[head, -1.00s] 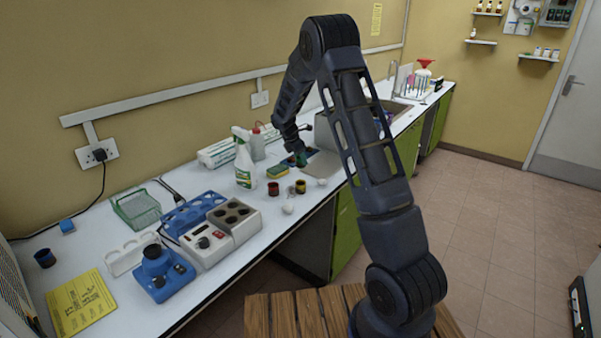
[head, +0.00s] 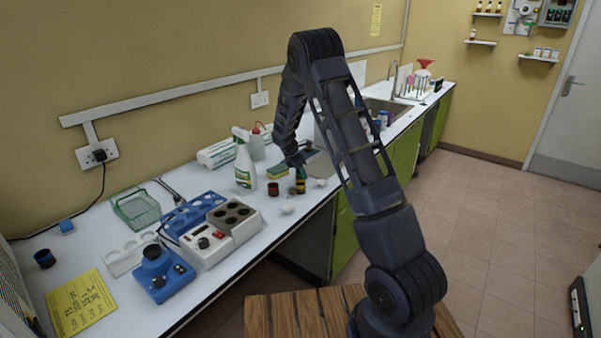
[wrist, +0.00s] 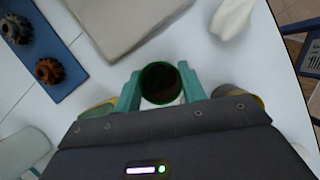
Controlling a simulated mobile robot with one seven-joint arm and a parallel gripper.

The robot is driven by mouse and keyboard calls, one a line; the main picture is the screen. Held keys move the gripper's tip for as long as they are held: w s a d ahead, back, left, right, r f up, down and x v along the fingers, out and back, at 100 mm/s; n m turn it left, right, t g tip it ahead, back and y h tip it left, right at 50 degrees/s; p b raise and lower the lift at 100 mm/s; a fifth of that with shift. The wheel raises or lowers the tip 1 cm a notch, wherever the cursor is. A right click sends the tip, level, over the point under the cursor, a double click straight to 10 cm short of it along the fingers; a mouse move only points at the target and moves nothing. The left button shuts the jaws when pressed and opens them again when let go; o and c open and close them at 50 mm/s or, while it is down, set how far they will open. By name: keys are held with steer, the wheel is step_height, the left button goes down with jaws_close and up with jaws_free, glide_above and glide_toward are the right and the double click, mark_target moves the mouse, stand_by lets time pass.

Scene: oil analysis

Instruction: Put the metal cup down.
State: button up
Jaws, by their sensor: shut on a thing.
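My gripper (wrist: 158,90) has two teal fingers closed on the sides of a small round cup, taken as the metal cup (wrist: 160,84). From above, its inside looks dark and its rim has a green tint. It is over or on the white worktop; whether its base touches is not clear. In the head view my gripper (head: 299,172) is low over the bench, just behind a small dark jar with a yellow band (head: 300,187). The cup is hardly visible there.
A grey slab (wrist: 125,25), a crumpled white cloth (wrist: 233,17) and a blue tray (wrist: 32,62) with two gear-like parts lie ahead. A spray bottle (head: 244,165) and a red-and-dark jar (head: 273,189) stand left. The front bench edge is close on the right.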

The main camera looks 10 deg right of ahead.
steer(key=o, duration=1)
steer(key=shift+f, duration=0.1)
steer(key=shift+c, duration=0.2)
steer(key=v, duration=1.2)
steer(key=s+d+r+m+y, duration=0.1)
steer(key=s+d+r+m, duration=0.5)
steer(key=s+r, duration=0.4)
steer(key=s+d+r+m+t+y, duration=0.1)
steer(key=s+d+r+m, duration=0.2)
steer(key=s+r, duration=0.25)
steer(key=s+d+r+m+y, duration=0.1)
steer(key=s+d+r+m, duration=0.25)
steer(key=s, duration=0.35)
steer(key=s+d+m+t, duration=0.1)
steer(key=s+m, duration=0.4)
steer(key=s, duration=0.7)
steer(key=s+d+m+t+y, duration=0.1)
steer(key=s+m, duration=0.4)
steer(key=s, duration=0.7)
steer(key=shift+d+r, duration=0.3)
steer(key=shift+d, duration=0.6)
